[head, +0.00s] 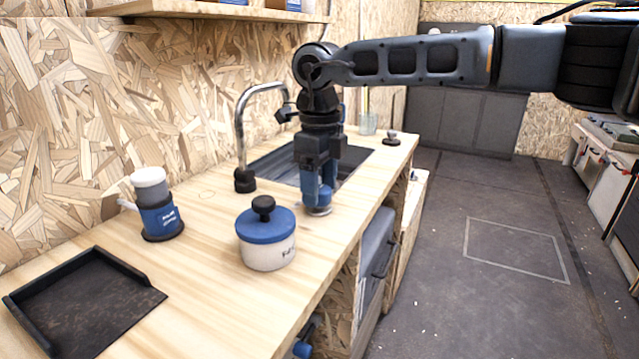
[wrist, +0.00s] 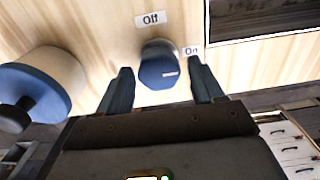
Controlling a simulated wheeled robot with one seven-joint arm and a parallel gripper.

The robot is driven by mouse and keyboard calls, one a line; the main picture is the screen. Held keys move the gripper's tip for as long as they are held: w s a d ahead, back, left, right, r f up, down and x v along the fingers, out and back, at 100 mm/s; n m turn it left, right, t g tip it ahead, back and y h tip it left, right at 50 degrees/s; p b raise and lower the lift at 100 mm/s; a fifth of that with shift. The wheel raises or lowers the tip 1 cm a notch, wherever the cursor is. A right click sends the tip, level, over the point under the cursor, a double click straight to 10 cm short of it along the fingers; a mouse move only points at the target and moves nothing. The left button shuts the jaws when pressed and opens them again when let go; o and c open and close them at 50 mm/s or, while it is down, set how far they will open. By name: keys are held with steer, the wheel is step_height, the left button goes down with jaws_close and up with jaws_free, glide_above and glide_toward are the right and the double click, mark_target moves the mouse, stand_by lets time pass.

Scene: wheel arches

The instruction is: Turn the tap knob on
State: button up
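The tap knob is a blue round knob (wrist: 158,66) with a short white mark on its lower right top, standing on the wooden counter. An "Off" label (wrist: 152,19) lies above it and an "On" label (wrist: 191,51) to its upper right in the wrist view. My gripper (wrist: 160,68) is open, a finger on each side of the knob, with gaps visible on both sides. In the head view my gripper (head: 316,190) points down over the knob (head: 319,208), partly hiding it. The chrome tap (head: 240,125) arches behind, left of my gripper.
A white pot with a blue lid (head: 267,240) stands close by, left of my gripper; it also shows in the wrist view (wrist: 58,75). The sink (head: 275,166) lies behind my gripper. A blue-and-white cup stack (head: 158,215) and black tray (head: 80,305) are further left.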

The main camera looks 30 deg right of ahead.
mark_target(320, 189)
steer(key=shift+o, duration=0.5)
steer(key=shift+r, duration=0.1)
step_height(320, 189, up, 8)
steer(key=shift+f, duration=0.2)
steer(key=shift+s, duration=0.1)
stand_by(0.3)
